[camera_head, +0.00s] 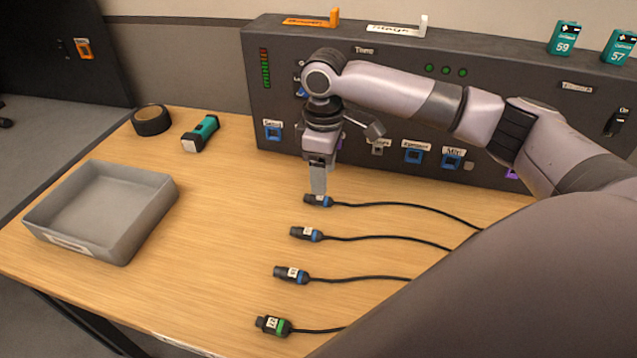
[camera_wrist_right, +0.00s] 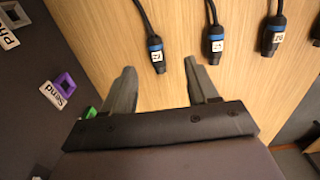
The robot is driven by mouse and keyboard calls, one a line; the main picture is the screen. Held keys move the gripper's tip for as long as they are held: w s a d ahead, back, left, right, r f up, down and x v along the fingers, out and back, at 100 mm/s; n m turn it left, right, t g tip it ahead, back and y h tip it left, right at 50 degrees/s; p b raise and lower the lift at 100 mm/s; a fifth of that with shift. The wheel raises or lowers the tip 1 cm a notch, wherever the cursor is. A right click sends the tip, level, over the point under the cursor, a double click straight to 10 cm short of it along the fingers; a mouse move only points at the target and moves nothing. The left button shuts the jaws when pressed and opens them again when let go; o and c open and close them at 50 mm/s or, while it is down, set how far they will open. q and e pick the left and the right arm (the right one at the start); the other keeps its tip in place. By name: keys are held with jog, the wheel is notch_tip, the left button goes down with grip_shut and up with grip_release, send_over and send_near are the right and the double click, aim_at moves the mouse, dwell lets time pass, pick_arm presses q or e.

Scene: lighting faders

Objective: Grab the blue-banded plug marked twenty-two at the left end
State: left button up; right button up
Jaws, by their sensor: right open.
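Three blue-banded plugs lie in a column on the table in the head view: a far one (camera_head: 318,201), a middle one (camera_head: 305,234) and a nearer one (camera_head: 290,274). Their number labels are too small there to read surely. My right gripper (camera_head: 318,190) is above the far plug, pointing down. In the right wrist view, its spread fingers (camera_wrist_right: 160,66) are on either side of the leftmost blue-banded plug (camera_wrist_right: 155,44), with nothing held. That plug's label is tilted and I cannot read it surely. My left gripper is not in view.
A green-banded plug (camera_head: 272,325) lies nearest. Black cables trail right from the plugs. A grey tray (camera_head: 152,215), a black tape roll (camera_head: 151,120) and a teal-and-black device (camera_head: 202,134) are at left. A dark panel (camera_head: 400,100) with sockets stands behind. Table space between tray and plugs is clear.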

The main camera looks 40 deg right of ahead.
aim_at(320, 201)
jog(key=shift+w+d, duration=0.2)
jog(key=shift+w, duration=0.15)
jog(key=shift+f, duration=0.35)
jog(key=f, duration=0.6)
jog(key=shift+s+f, duration=0.2)
grip_shut()
